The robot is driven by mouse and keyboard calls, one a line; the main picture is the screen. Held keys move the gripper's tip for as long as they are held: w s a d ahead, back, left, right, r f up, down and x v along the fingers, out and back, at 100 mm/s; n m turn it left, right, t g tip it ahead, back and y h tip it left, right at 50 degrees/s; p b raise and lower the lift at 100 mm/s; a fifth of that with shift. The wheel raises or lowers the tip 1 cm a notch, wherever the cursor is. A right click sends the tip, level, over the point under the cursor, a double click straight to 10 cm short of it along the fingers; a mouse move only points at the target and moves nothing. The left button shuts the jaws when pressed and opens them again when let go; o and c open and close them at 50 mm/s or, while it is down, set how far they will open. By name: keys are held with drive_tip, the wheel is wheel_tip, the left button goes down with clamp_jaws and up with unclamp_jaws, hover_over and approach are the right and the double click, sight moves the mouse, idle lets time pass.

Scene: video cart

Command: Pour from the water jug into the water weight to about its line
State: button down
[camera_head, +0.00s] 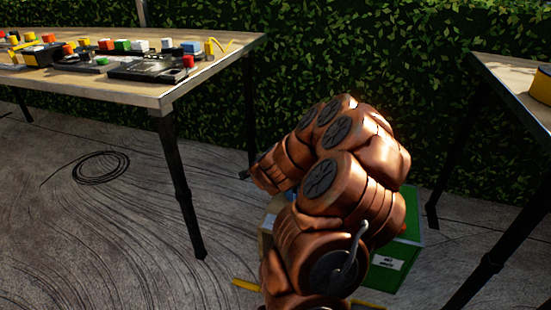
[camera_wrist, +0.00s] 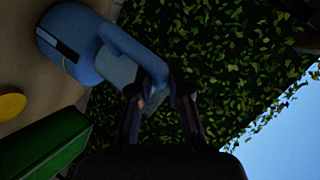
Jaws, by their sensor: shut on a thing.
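A blue container with a handle, which looks like the water jug (camera_wrist: 72,38), is at the upper left in the wrist view. A dark stripe runs along its body. My gripper (camera_wrist: 158,92) is shut on its handle end, and the fingers cover part of it. In the head view my copper arm hides the gripper and the jug. I cannot pick out the water weight for certain in either view. The jug's tilt and water level cannot be told.
A green box (camera_head: 398,262) with a white label stands on the floor behind my arm. A table (camera_head: 150,92) with control gear is at left; another table (camera_head: 500,75) is at right. A hedge (camera_head: 400,60) stands behind.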

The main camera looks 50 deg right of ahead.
drive_tip(key=shift+r+m+y+p, duration=0.4)
drive_tip(key=shift+r+y+p, duration=0.2)
drive_tip(key=shift+r+p, duration=0.4)
drive_tip(key=shift+d+r+m+y+p, duration=0.2)
drive_tip(key=shift+r+m+y+p, duration=0.35)
drive_tip(key=shift+p, duration=0.95)
drive_tip(key=shift+y+p, duration=0.4)
drive_tip(key=shift+y, duration=0.05)
drive_tip(key=shift+r+p, duration=0.3)
drive_tip(key=shift+p, duration=0.5)
drive_tip(key=p, duration=0.3)
drive_tip(key=shift+s+d+r+y, duration=0.1)
drive_tip(key=shift+s+r+y, duration=0.1)
drive_tip(key=shift+y, duration=0.2)
drive_tip(key=shift+f, duration=0.1)
